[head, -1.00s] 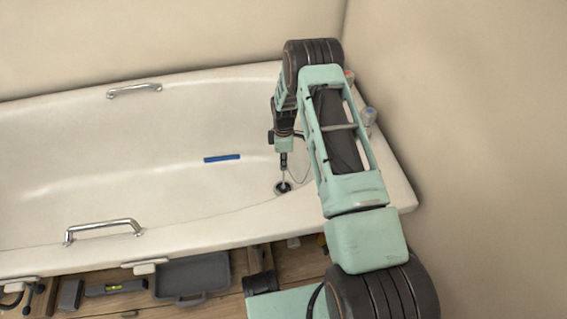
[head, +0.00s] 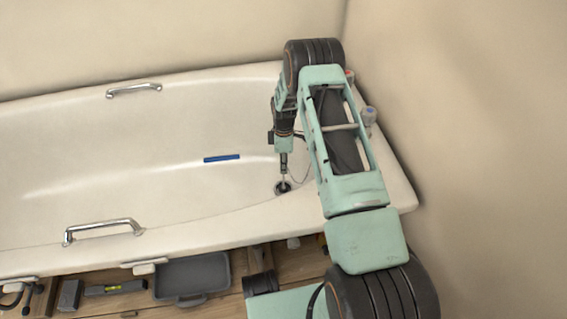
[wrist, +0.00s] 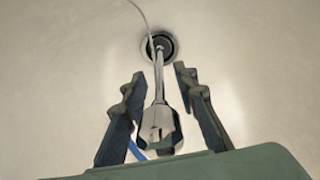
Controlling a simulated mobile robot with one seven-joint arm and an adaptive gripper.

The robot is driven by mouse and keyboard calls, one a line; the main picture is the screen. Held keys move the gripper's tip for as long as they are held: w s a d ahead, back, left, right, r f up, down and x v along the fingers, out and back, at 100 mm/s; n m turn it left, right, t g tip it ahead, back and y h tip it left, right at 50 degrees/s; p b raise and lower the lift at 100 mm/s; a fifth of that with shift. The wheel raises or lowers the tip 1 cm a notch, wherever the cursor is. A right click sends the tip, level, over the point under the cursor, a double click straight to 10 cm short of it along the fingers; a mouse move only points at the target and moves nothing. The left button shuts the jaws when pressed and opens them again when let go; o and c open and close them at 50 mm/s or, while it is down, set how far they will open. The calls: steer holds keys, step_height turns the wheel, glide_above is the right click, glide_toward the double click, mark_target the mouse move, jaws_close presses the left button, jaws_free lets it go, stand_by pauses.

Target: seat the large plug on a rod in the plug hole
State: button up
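The large plug (wrist: 159,46) is a dark disc at the plug hole (wrist: 170,42), at the bottom of the white bathtub. Its pale rod (wrist: 158,78) rises from it to a wider shiny grip (wrist: 160,128). My gripper (wrist: 158,79) has its two fingers spread on either side of the rod and grip, with gaps showing on both sides. In the head view my gripper (head: 284,170) points down over the plug hole (head: 282,188), with the thin rod below it. I cannot tell how deep the plug sits or whether it is fully flush.
A thin cord (wrist: 143,14) runs to the plug area. A blue strip (head: 222,158) lies on the tub floor left of my gripper. Chrome handles (head: 103,229) and taps (head: 368,116) stand on the rim. A grey tray (head: 192,276) and a level (head: 115,288) lie below the tub.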

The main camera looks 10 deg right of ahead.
step_height(320, 180, up, 12)
steer(key=shift+r, duration=0.1)
stand_by(0.4)
